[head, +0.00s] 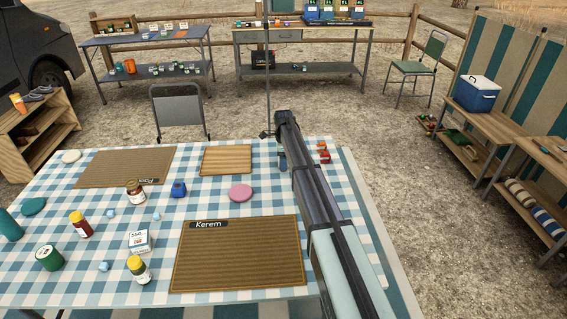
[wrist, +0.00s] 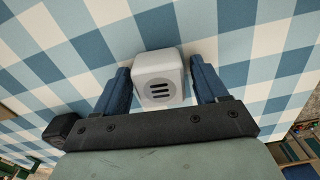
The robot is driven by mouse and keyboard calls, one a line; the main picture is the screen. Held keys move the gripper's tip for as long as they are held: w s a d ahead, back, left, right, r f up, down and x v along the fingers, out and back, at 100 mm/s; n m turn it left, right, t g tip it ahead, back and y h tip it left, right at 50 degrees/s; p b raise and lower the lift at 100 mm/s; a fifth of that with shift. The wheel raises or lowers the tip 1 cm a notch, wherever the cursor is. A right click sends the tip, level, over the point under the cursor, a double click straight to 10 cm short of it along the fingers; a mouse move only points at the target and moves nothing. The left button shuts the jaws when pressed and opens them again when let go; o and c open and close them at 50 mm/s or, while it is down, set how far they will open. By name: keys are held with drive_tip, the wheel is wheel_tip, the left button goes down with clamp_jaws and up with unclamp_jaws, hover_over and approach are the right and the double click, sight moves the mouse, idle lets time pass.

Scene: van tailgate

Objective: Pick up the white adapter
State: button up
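The white adapter (wrist: 158,76) is a small rounded block with a grey round face and three dark slots. In the wrist view it sits over the blue-and-white checked cloth, between the two blue fingers of my gripper (wrist: 160,64). The fingers stand on either side of it, the left one very close and a narrow gap showing at the right. They do not look closed on it. In the head view my gripper (head: 282,161) is low at the far right part of the table, and the adapter is hidden behind my arm.
The checked table (head: 60,190) holds a wooden board (head: 226,160), a pink disc (head: 240,193), a blue item (head: 178,189), a white box (head: 139,241), several jars and a woven mat labelled Kerem (head: 238,262). Small red items (head: 323,153) lie right of my gripper.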

drive_tip(key=c, duration=0.9)
drive_tip(key=shift+r, duration=0.1)
